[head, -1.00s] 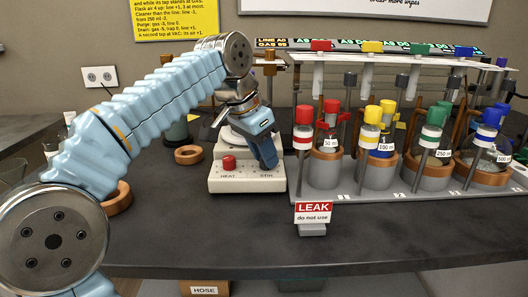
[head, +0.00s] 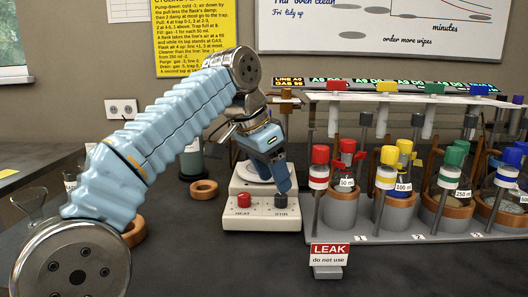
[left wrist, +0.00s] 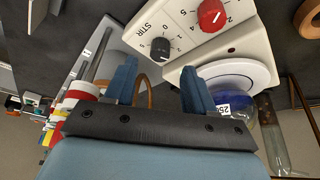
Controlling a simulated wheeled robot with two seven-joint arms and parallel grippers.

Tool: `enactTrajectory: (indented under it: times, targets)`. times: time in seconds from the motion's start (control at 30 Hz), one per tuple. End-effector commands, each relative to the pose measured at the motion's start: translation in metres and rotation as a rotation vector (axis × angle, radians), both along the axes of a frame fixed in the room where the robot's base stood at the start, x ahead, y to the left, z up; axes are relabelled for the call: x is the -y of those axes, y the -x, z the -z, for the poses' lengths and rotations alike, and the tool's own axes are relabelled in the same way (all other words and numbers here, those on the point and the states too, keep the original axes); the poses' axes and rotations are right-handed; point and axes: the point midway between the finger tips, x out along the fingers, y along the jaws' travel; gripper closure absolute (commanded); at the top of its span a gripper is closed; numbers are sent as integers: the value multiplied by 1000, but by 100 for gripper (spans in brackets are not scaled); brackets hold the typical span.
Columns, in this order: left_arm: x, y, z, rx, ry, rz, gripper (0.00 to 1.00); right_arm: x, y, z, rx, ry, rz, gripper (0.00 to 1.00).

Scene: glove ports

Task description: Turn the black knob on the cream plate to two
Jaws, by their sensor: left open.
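The cream plate (head: 262,220) stands on the dark bench, with a red HEAT knob (head: 243,199) on the left and the black STIR knob (head: 281,201) on the right. My left gripper (head: 284,187) points down just above the black knob. In the left wrist view the open fingers (left wrist: 160,66) are spread to either side of the black knob (left wrist: 160,49), which shows just beyond their tips with nothing gripped. The knob has a pale mark amid a numbered scale; I cannot read its setting surely. The red knob (left wrist: 211,15) is beside it. My right gripper is not in view.
A rack (head: 400,232) with several colour-capped flasks stands close to the plate's right. A red LEAK sign (head: 329,254) is at its front. A cork-coloured ring (head: 204,190) lies left of the plate. The bench in front of the plate is clear.

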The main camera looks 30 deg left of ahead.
Motion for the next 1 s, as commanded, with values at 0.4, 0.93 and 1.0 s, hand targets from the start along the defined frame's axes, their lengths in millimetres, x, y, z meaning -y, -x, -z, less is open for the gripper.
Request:
enactTrajectory:
  times: [0.4, 0.93, 1.0]
  targets:
    - [-10, 24, -64, 2, 0, 1, 46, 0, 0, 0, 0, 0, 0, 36]
    - [-11, 27, -70, 1, 1, 0, 46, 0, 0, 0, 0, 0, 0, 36]
    - [-11, 27, -70, 1, 1, 0, 46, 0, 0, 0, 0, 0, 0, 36]
